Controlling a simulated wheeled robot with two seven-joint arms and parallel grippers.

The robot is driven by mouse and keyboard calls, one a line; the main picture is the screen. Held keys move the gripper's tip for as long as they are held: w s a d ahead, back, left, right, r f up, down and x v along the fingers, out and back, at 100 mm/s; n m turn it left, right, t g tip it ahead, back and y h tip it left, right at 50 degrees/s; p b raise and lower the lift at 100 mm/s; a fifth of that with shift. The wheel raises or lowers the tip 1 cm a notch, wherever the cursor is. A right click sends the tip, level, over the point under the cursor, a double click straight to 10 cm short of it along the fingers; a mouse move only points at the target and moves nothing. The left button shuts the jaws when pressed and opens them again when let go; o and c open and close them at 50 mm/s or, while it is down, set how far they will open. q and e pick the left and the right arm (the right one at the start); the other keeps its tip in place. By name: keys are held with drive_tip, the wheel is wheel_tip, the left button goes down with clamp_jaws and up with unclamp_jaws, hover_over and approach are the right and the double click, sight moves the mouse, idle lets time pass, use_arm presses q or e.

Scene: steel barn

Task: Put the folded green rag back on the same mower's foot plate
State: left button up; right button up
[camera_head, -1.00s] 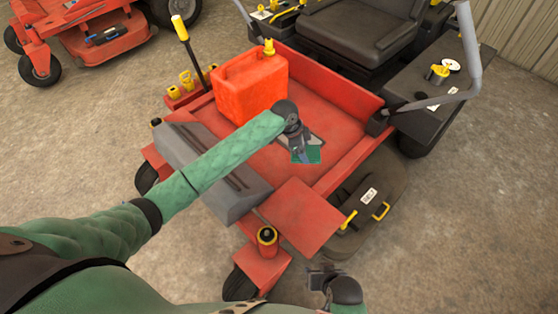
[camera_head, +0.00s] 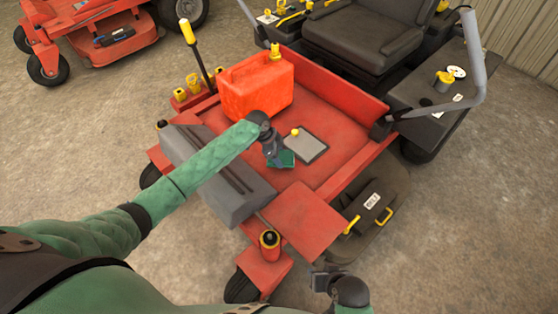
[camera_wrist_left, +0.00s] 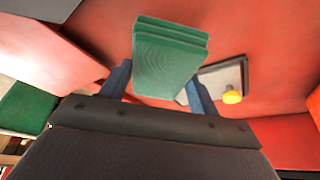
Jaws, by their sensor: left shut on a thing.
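The folded green rag (camera_head: 287,159) is between the fingers of my left gripper (camera_head: 274,158), over the red foot plate (camera_head: 240,123) of the near mower. In the left wrist view the rag (camera_wrist_left: 172,55) shows as a flat stack of folds, with a finger of the left gripper (camera_wrist_left: 160,90) on each side. The foot plate (camera_wrist_left: 90,25) lies beyond it; I cannot tell how high the rag is above it. My right gripper (camera_head: 322,281) is low in the head view, beside the mower's front, empty as far as I see; its finger gap is unclear.
A grey panel with a yellow knob (camera_head: 306,149) lies on the foot plate, right of the rag. A red fuel can (camera_head: 256,88) stands behind on the left. A grey block (camera_head: 213,178) edges the front. Another red mower (camera_head: 105,45) is at upper left.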

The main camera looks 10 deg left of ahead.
use_arm(q)
wheel_tip(320, 180, down, 3)
drive_tip(key=shift+f, duration=0.35)
use_arm(e)
drive_tip(key=shift+r, duration=0.9)
use_arm(q)
drive_tip(key=shift+f, duration=0.1)
use_arm(e)
drive_tip(key=shift+f, duration=0.1)
use_arm(q)
drive_tip(key=o, duration=0.9)
drive_tip(key=shift+o, duration=0.2)
use_arm(e)
drive_tip(key=shift+s+f, duration=0.1)
drive_tip(key=shift+f, duration=0.4)
drive_tip(key=shift+r, duration=0.15)
